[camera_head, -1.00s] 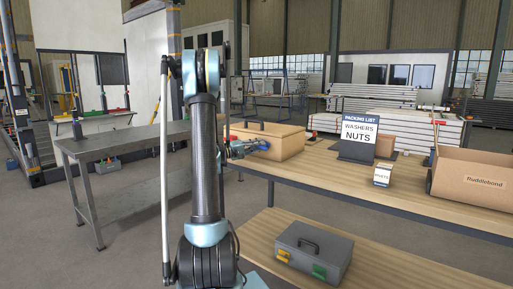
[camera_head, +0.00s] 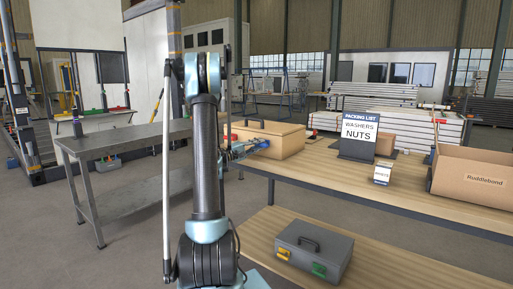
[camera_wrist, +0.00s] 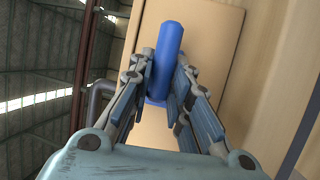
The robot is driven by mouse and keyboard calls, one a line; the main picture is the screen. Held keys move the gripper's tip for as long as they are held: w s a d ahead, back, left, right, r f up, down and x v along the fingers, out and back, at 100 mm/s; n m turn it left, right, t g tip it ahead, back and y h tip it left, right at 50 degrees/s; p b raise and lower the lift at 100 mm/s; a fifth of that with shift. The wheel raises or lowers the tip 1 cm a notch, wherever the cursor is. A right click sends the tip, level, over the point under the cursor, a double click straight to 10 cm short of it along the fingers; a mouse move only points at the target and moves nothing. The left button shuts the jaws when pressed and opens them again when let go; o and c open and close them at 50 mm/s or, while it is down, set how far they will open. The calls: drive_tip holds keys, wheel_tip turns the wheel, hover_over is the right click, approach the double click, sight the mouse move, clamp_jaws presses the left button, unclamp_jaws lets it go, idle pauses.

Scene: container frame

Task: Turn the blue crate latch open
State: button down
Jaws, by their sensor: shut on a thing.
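The wooden crate (camera_head: 276,140) stands on the light wood bench, with a dark handle on its lid. In the wrist view, the crate's pale wooden face (camera_wrist: 205,40) fills the middle and right. The blue latch (camera_wrist: 168,45) is a rounded bar on that face, running roughly up and down in the picture and tilted slightly. My gripper (camera_wrist: 166,88) has its fingers on either side of the bar's lower part and is shut on it. In the head view, my gripper (camera_head: 240,149) is at the crate's near left end, small and partly hidden by my arm.
On the bench, a packing list sign (camera_head: 358,136), a small labelled box (camera_head: 382,174) and an open cardboard box (camera_head: 472,180) stand right of the crate. A grey toolbox (camera_head: 312,252) sits on the lower shelf. A grey metal table (camera_head: 130,137) stands at left.

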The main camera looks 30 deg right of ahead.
drive_tip(key=c, duration=1.5)
unclamp_jaws()
drive_tip(key=shift+w, duration=0.1)
drive_tip(key=shift+a, duration=0.15)
drive_tip(key=a, duration=0.4)
drive_tip(key=a+f, duration=0.1)
drive_tip(key=a, duration=0.2)
drive_tip(key=a+f, duration=0.1)
drive_tip(key=a, duration=0.3)
drive_tip(key=shift+a+f, duration=0.2)
drive_tip(key=shift+a, duration=0.1)
drive_tip(key=s+a+f+y, duration=0.4)
drive_tip(key=s+a+y, duration=0.2)
drive_tip(key=s+a, duration=0.5)
drive_tip(key=s+a+f+t+y, duration=0.1)
drive_tip(key=s+a+f+y, duration=0.4)
drive_tip(key=s+a, duration=0.6)
drive_tip(key=s+a+f+n+t+y, duration=0.1)
drive_tip(key=s+a+f+y, duration=0.4)
drive_tip(key=s+a+y, duration=0.4)
drive_tip(key=shift+s+a+f, duration=0.1)
drive_tip(key=shift+s+a, duration=0.95)
drive_tip(key=shift+s, duration=0.1)
